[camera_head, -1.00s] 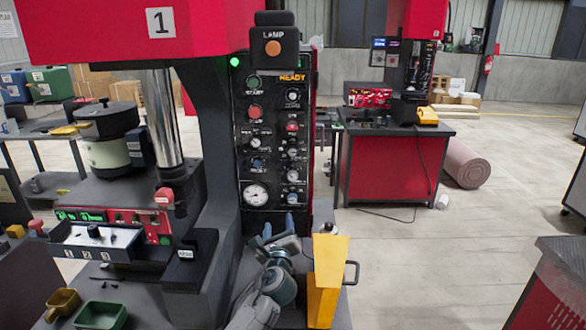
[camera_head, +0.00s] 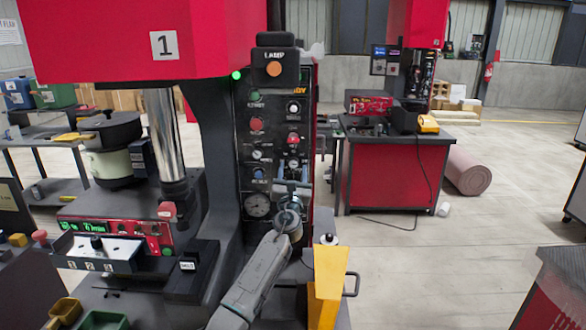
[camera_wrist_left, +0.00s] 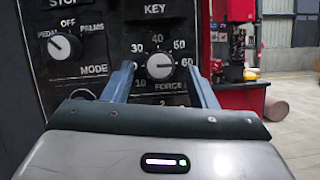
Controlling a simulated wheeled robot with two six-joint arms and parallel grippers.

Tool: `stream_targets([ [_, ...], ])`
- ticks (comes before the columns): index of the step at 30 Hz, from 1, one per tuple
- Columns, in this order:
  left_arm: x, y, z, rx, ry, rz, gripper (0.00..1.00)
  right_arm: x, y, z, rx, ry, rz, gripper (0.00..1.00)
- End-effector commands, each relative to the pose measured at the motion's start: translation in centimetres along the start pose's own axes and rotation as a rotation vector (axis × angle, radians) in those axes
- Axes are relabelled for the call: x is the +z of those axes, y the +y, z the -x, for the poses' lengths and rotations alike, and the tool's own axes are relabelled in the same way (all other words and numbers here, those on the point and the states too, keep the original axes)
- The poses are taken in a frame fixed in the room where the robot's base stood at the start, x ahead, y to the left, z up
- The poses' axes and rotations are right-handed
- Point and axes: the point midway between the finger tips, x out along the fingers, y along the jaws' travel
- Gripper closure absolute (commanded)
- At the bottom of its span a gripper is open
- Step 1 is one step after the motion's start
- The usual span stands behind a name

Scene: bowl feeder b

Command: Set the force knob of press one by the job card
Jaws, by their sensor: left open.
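Press one (camera_head: 115,40) carries a label "1" and a dark control panel with its force knob (camera_head: 293,163). In the left wrist view the force knob (camera_wrist_left: 160,66) is a round white-and-dark dial with numbers around it and FORCE below. Its pointer seems to lie roughly sideways, but I cannot read the exact setting. My left gripper (camera_head: 292,186) is raised in front of the panel. In the left wrist view my left gripper (camera_wrist_left: 159,68) is open, one finger on each side of the knob with visible gaps. I cannot make out a job card. My right gripper is out of view.
The mode knob (camera_wrist_left: 65,46) sits left of the force knob. The gauge (camera_head: 257,205) is low on the panel. A yellow holder (camera_head: 329,285) stands right of my left arm. A second red press bench (camera_head: 385,175) stands behind, with open floor to the right.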

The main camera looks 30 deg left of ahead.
Motion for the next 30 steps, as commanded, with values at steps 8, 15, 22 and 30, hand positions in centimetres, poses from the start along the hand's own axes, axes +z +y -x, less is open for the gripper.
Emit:
stream_targets([
  [8,-0.06,0.02,-1.07,0.001,0.001,0.001,0.48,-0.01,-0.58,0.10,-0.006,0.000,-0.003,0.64],
  [15,-0.05,0.02,-1.03,0.000,0.001,0.001,0.66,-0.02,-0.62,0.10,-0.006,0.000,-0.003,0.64],
  [22,-0.06,0.02,-1.02,0.001,0.001,0.001,0.93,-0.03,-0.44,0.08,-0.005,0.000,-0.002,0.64],
  [30,-0.23,-0.10,-0.94,0.019,0.002,0.048,0.93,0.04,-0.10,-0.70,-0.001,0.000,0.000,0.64],
])
